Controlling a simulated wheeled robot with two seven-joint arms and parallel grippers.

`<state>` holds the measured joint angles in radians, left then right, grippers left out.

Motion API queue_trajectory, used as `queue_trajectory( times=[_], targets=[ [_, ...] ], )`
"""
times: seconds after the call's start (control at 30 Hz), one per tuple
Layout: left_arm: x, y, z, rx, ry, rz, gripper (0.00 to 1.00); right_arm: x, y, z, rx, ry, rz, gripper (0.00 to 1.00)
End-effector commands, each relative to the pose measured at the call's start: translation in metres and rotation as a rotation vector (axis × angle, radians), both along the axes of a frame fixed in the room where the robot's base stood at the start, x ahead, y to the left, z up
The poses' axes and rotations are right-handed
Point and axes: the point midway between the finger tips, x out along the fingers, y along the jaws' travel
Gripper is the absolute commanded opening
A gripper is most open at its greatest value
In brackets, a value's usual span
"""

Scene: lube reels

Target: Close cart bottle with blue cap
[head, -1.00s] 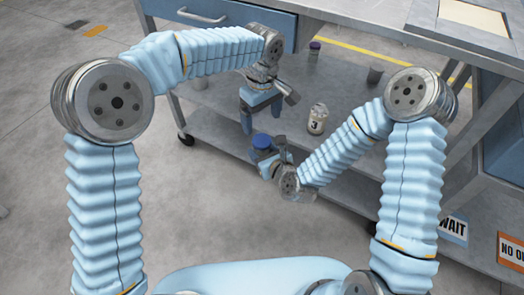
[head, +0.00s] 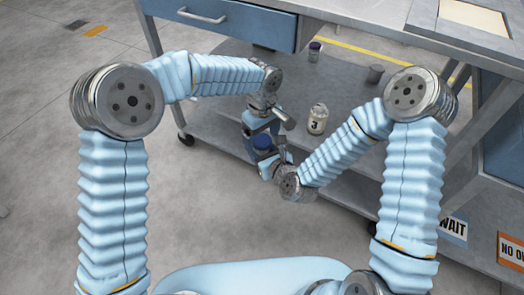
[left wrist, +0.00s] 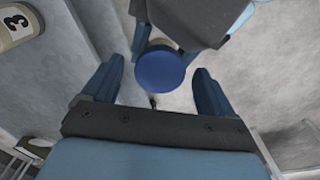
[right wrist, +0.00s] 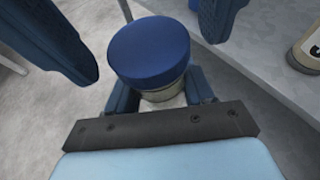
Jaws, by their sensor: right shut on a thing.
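The bottle has a blue cap (head: 263,141) resting on top; the cap also shows in the left wrist view (left wrist: 160,71) and the right wrist view (right wrist: 149,51). The pale bottle body (right wrist: 162,95) is mostly hidden below the cap. My right gripper (head: 268,160) is shut on the bottle and holds it upright below the cap. My left gripper (head: 258,132) is open above it. In the left wrist view its fingers stand on both sides of the cap, with gaps on each side.
A jar labelled 3 (head: 317,120) stands on the cart's lower shelf (head: 225,135), right of the grippers. A blue drawer (head: 225,22) is above the shelf.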

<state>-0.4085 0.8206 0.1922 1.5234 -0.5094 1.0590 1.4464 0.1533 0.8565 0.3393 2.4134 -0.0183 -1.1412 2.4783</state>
Motion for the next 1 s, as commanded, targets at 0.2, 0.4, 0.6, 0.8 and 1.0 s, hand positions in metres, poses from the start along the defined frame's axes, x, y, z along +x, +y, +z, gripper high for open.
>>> queue_trajectory(
  times=[0.2, 0.4, 0.6, 0.8, 1.0],
  targets=[
    [0.0001, 0.0001, 0.0004, 0.000, 0.000, 0.000, 0.52, 0.0000, 0.0000, 0.0001, 0.000, 0.000, 0.000, 0.00],
    [0.0001, 0.0000, 0.0004, 0.000, 0.000, -0.001, 0.27, 0.0000, 0.0000, 0.0001, 0.000, 0.000, 0.000, 0.00],
    [0.0004, 0.0004, 0.0002, 0.001, 0.000, -0.224, 0.27, 0.0000, 0.0001, 0.0000, 0.000, 0.000, 0.000, 0.00],
    [0.0003, 0.0002, -0.0001, 0.002, 0.000, -0.769, 0.27, -0.0001, 0.0001, -0.0001, 0.000, 0.000, 0.000, 0.00],
    [0.0003, 0.0002, -0.0001, 0.005, 0.001, -1.128, 0.27, -0.0002, 0.0000, -0.0001, 0.000, 0.000, 0.000, 0.00]
  ],
)
